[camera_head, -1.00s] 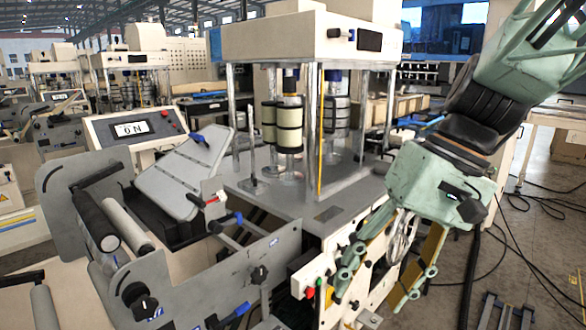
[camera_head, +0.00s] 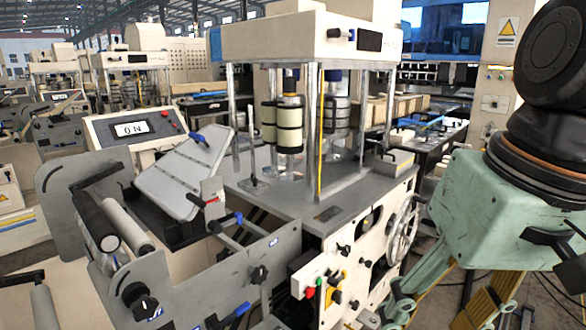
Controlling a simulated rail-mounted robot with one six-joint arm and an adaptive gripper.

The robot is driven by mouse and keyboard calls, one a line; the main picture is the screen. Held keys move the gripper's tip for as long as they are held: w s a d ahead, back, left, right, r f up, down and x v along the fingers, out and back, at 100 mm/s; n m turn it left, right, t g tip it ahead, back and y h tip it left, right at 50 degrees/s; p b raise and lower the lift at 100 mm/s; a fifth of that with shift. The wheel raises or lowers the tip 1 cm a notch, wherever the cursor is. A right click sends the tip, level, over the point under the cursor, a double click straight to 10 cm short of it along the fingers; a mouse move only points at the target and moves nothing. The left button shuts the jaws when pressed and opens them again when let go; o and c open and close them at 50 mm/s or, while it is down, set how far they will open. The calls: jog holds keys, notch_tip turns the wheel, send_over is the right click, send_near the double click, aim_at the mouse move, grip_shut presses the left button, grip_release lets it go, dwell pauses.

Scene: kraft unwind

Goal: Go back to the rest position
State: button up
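My gripper (camera_head: 447,312) is at the lower right, in front of and to the right of the machine's handwheel (camera_head: 402,232). Its pale green body fills much of the right side, with a black wrist joint above it. Its two fingers with yellow pads point down and stand apart, with nothing seen between them. The fingertips run close to or past the bottom edge. The kraft unwind machine (camera_head: 345,195) stands in the middle, and I cannot see the gripper touching it.
A tilted grey plate (camera_head: 185,175) and rollers (camera_head: 127,222) are at the machine's left. A panel reading "ON" (camera_head: 130,129) stands behind them. Coloured buttons (camera_head: 312,287) are on the machine's front. Cables lie on the floor (camera_head: 560,290) at the lower right.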

jog(key=shift+t+h, duration=0.7)
jog(key=shift+t, duration=0.2)
jog(key=shift+s+d+r, duration=0.15)
jog(key=shift+s+d, duration=0.4)
jog(key=shift+s, duration=0.2)
jog(key=shift+s+d+r, duration=0.1)
jog(key=shift+s+d, duration=0.4)
jog(key=shift+s, duration=0.3)
jog(key=shift+s+d+r, duration=0.15)
jog(key=shift+s+d, duration=0.4)
jog(key=shift+s, duration=0.2)
jog(key=shift+c, duration=0.6)
